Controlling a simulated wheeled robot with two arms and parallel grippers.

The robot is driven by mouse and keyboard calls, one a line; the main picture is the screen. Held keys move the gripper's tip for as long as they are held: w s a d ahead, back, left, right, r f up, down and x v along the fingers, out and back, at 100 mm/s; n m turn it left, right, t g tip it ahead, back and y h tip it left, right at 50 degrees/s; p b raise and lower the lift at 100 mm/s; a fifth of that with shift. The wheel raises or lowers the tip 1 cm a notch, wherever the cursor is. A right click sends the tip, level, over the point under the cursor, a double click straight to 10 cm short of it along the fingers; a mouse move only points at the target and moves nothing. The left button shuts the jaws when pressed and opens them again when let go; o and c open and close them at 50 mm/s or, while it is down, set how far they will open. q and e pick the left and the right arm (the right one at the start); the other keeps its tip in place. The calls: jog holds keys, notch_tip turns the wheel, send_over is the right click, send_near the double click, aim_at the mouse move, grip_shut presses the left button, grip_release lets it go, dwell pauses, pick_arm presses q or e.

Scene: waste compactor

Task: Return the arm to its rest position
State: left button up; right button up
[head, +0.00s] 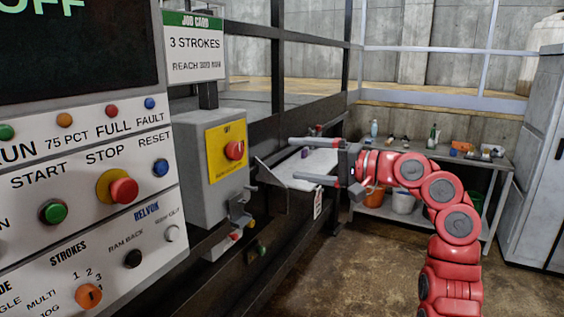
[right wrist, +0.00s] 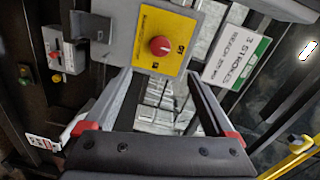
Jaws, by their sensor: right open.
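My right arm (head: 440,205) is red and comes up from the lower right, bending left at the top. Its gripper (head: 291,159) is open, with its two fingers apart and pointing left toward the grey switch box (head: 207,185). In the head view there is a gap between the fingertips and the box. In the right wrist view the open fingers (right wrist: 160,74) stand below the yellow plate with its red knob (right wrist: 160,46), and nothing is held between them. My left gripper is not in view.
The control panel (head: 85,195) with lit screen fills the left. A job card (head: 194,48) reads 3 STROKES. A dark frame and rail run behind the gripper. A workbench (head: 480,160) with bottles and buckets stands at the back, beside a grey cabinet (head: 540,150). Floor is open at front right.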

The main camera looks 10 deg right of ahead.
jog(key=shift+s+d+r, duration=0.1)
jog(key=shift+s+d, duration=0.2)
jog(key=shift+d, duration=0.1)
